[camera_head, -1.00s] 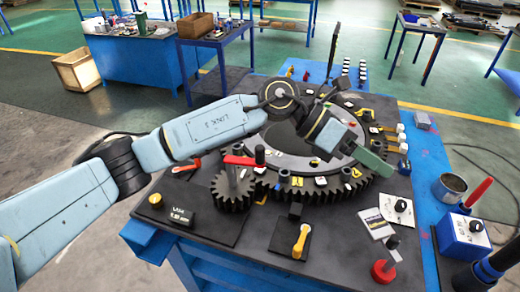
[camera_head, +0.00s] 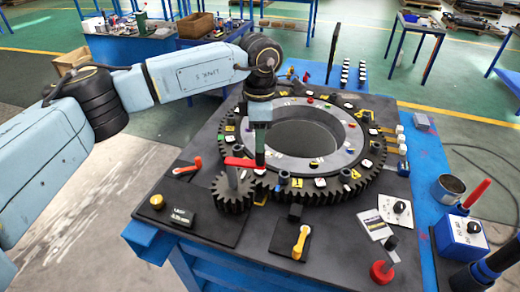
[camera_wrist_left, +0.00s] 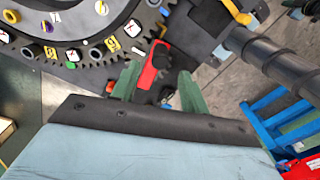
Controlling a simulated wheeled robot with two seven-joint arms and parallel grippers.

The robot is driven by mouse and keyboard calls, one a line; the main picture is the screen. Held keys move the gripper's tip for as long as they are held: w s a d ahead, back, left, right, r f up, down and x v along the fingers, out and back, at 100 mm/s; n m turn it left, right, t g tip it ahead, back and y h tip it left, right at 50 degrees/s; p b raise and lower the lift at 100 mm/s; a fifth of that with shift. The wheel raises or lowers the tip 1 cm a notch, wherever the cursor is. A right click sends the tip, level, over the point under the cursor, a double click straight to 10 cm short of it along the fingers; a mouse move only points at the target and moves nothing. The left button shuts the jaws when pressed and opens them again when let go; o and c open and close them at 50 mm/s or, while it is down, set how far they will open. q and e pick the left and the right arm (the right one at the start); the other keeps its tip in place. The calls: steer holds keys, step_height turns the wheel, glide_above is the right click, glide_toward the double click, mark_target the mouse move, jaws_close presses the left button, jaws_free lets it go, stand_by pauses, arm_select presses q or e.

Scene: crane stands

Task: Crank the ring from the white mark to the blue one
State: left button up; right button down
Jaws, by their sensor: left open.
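The large dark toothed ring (camera_head: 335,190) lies flat on the bench around a grey inner disc (camera_head: 300,166). White and yellow tags sit along it; I cannot tell the white and blue marks apart surely. A small pinion gear (camera_head: 232,198) meshes at its front left, with a red crank arm (camera_head: 238,162) on top. My left gripper (camera_head: 260,150) points down at the crank's handle end, fingers open. In the left wrist view the red crank (camera_wrist_left: 152,68) lies between the spread green fingers (camera_wrist_left: 158,92); its handle is largely hidden.
A yellow-handled lever (camera_head: 301,241) and a red-orange lever (camera_head: 187,167) stand near the pinion. A red knob (camera_head: 382,271), a metal cup (camera_head: 449,187) and a blue box (camera_head: 461,236) are at the right. A black upright plate (camera_head: 333,52) stands behind the ring.

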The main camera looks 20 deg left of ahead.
arm_select(q)
step_height(320, 180, down, 6)
steer(key=shift+r+p, duration=0.1)
steer(key=shift+p, duration=0.25)
steer(key=shift+d, duration=0.1)
steer(key=shift+c, duration=0.5)
jaws_close()
